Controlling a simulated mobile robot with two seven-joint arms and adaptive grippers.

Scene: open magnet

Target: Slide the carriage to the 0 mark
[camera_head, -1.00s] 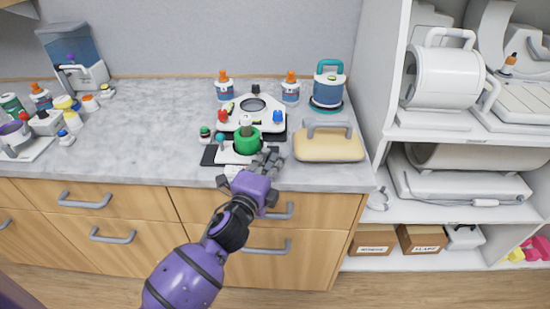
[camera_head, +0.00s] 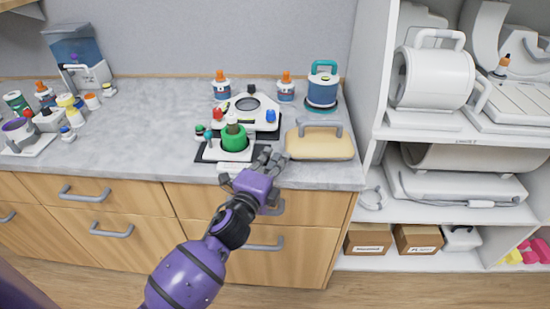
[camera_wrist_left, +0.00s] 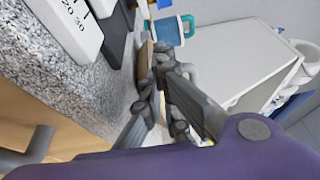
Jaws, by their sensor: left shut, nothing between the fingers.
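A white device with a green round part (camera_head: 234,138) stands on a dark base near the counter's front edge; I cannot tell which part is the carriage. In the left wrist view a white block with printed scale numbers (camera_wrist_left: 75,20), including 20 and 30, shows at the upper left. No 0 mark is readable. My left gripper (camera_head: 266,160) is at the counter's front edge, just right of and in front of the device. It is shut and empty, and its fingers (camera_wrist_left: 155,65) look apart from the scale block. My right gripper is out of view.
A tan block with a grey handle (camera_head: 318,143) lies close to the right of my left gripper. A white stand with a round opening (camera_head: 249,105) is behind the device. A teal-topped canister (camera_head: 323,88) stands at the back right.

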